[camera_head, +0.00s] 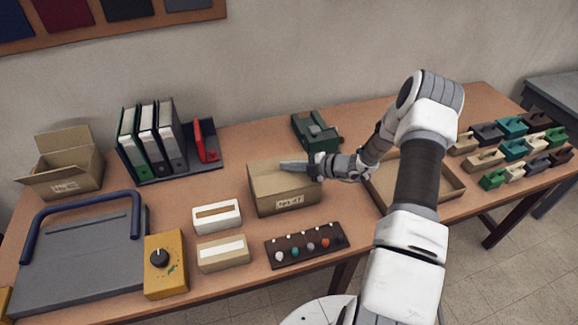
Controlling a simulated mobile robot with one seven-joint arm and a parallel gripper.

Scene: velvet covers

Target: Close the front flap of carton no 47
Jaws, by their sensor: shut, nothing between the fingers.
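The carton no 47 (290,200) is a brown cardboard box on the table's middle, with a "No 47" label on its front side. My gripper (283,167) is shut and empty, reaching in from the right over the carton's top. It points left, its tip above or just within the carton's upper opening. Whether it touches the cardboard I cannot tell. My gripper and wrist hide part of the carton's right top. The front flap cannot be made out clearly from the front side.
Another open carton (65,172) stands at the left, near binders (152,140). White and tan boxes (217,216) are left of carton 47. A dark panel with knobs (306,246) lies in front. A green device (316,132) stands behind, and a shallow tray (453,190) is right.

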